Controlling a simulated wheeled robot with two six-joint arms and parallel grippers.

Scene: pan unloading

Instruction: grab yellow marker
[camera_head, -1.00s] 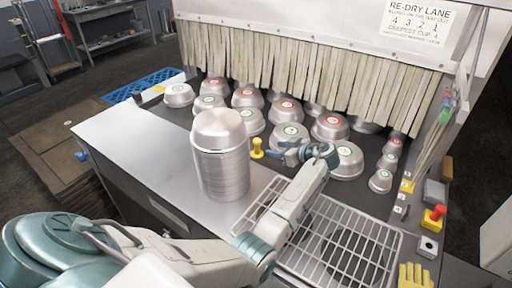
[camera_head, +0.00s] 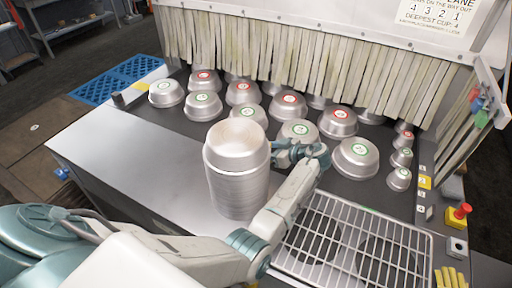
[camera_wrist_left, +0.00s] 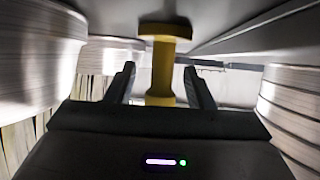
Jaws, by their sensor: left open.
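The yellow marker (camera_wrist_left: 162,70) is a small post with a wide flat end. In the left wrist view it stands between the two open fingers of my left gripper (camera_wrist_left: 161,84), with a gap visible on each side. In the head view my left gripper (camera_head: 279,153) is just right of the tall stack of metal pans. The marker is hidden there, behind the stack and gripper. My right gripper is not in view.
The tall pan stack (camera_head: 237,178) stands close left of my gripper. Several upturned pans with round labels, such as one (camera_head: 356,157), lie behind and to the right. A wire rack (camera_head: 400,236) is at front right. The metal counter (camera_head: 135,160) is bare at left.

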